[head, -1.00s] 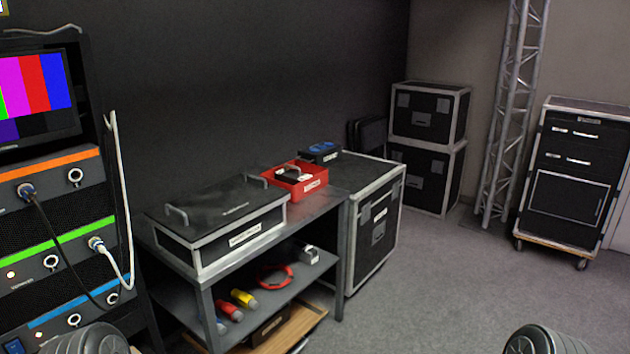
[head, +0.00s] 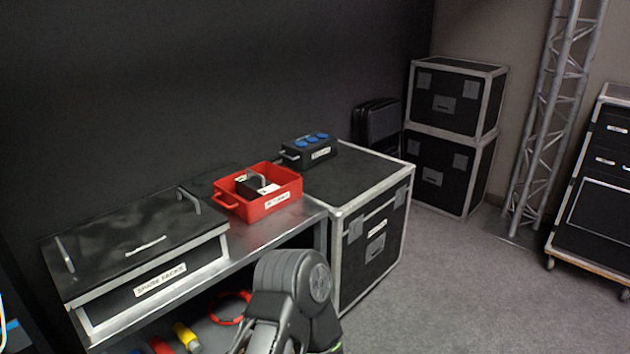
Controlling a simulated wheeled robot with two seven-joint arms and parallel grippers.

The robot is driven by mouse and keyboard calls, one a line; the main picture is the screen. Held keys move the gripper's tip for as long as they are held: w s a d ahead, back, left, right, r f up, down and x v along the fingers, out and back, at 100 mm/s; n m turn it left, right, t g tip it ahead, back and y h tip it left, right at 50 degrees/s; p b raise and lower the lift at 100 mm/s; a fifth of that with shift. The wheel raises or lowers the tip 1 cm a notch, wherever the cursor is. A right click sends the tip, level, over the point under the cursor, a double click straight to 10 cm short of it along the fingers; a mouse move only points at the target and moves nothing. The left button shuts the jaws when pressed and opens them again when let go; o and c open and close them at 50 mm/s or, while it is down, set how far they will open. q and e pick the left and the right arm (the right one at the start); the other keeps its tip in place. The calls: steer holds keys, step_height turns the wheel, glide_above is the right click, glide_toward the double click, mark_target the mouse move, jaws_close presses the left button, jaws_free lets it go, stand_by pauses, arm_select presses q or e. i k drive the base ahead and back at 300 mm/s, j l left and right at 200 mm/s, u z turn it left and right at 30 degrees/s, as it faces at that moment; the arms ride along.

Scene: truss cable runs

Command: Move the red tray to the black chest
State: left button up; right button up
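The red tray (head: 280,203) sits on the right end of the metal bench top (head: 312,211), with a handle on its left side and a small dark object with a white label (head: 257,183) inside. The black chest (head: 358,174), silver-edged, stands just right of the bench, its top slightly beyond the tray. One of my arms shows at the bottom centre, below and in front of the tray. Neither gripper's fingers can be made out.
A black power box with blue sockets (head: 309,150) occupies the back left of the chest top; the rest of that top is clear. A lidded spare-packs case (head: 130,245) fills the bench's left. Stacked cases (head: 450,140) and a truss (head: 552,125) stand behind open floor (head: 440,285).

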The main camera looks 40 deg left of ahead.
mark_target(352, 175)
steer(key=i+l+u, duration=0.1)
steer(key=i+u, duration=0.2)
steer(key=i, duration=0.2)
steer(key=i+l+u, duration=0.25)
steer(key=i, duration=0.2)
steer(key=i+l+u, duration=0.15)
steer(key=u, duration=0.25)
steer(key=i+l+u, duration=0.25)
steer(key=u, duration=0.2)
steer(key=i+l+u, duration=0.4)
steer(key=l+u, duration=0.2)
steer(key=u, duration=0.25)
steer(key=i+l+u, duration=0.1)
steer(key=l+u, duration=0.3)
